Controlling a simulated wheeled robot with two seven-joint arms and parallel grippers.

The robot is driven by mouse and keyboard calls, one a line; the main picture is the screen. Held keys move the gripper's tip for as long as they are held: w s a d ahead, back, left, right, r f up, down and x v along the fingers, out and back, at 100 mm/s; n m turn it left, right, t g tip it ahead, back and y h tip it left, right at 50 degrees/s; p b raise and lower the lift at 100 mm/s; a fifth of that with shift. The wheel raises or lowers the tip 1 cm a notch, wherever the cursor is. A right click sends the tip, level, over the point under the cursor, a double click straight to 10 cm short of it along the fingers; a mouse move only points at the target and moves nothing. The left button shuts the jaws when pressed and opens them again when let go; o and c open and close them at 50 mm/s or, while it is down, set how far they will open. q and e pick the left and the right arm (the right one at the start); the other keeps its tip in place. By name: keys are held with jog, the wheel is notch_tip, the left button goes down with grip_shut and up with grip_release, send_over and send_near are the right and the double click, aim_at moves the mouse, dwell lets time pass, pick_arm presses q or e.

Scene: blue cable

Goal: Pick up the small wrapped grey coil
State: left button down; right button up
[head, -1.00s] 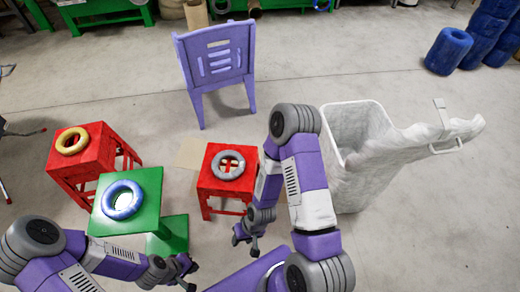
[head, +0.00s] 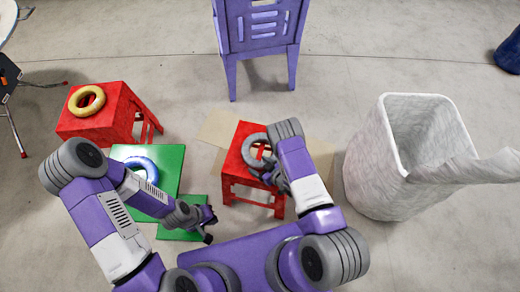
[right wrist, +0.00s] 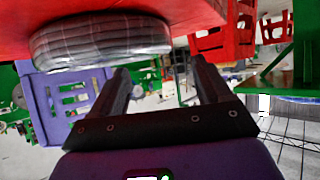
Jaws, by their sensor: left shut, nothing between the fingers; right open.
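The small wrapped grey coil (head: 247,148) lies flat on a red stool (head: 236,166) in the middle of the head view. Its right side is partly hidden by my right arm. In the right wrist view the grey coil (right wrist: 100,42) shows large against the red stool top, above and left of the fingers. My right gripper (head: 268,168) is at the coil's near right side in the head view; its fingers (right wrist: 160,75) are apart with nothing between them. My left gripper (head: 209,226) is shut and empty, low over the near edge of the green stand.
A blue coil (head: 140,164) lies on a green stand (head: 168,160) left of the red stool. A yellow coil (head: 88,98) lies on another red stool (head: 100,122). A purple chair (head: 262,45) stands behind. A white bin (head: 385,150) stands at right. Open floor lies between.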

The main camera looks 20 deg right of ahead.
aim_at(252, 160)
jog(key=b+x, duration=0.2)
jog(key=x, duration=0.3)
jog(key=shift+w+f, duration=0.2)
jog(key=shift+w, duration=0.05)
jog(key=shift+w+a+f, duration=0.1)
jog(key=shift+w+a, duration=0.05)
jog(key=shift+w, duration=0.15)
jog(key=shift+c, duration=0.2)
jog(key=shift+s, duration=0.1)
grip_shut()
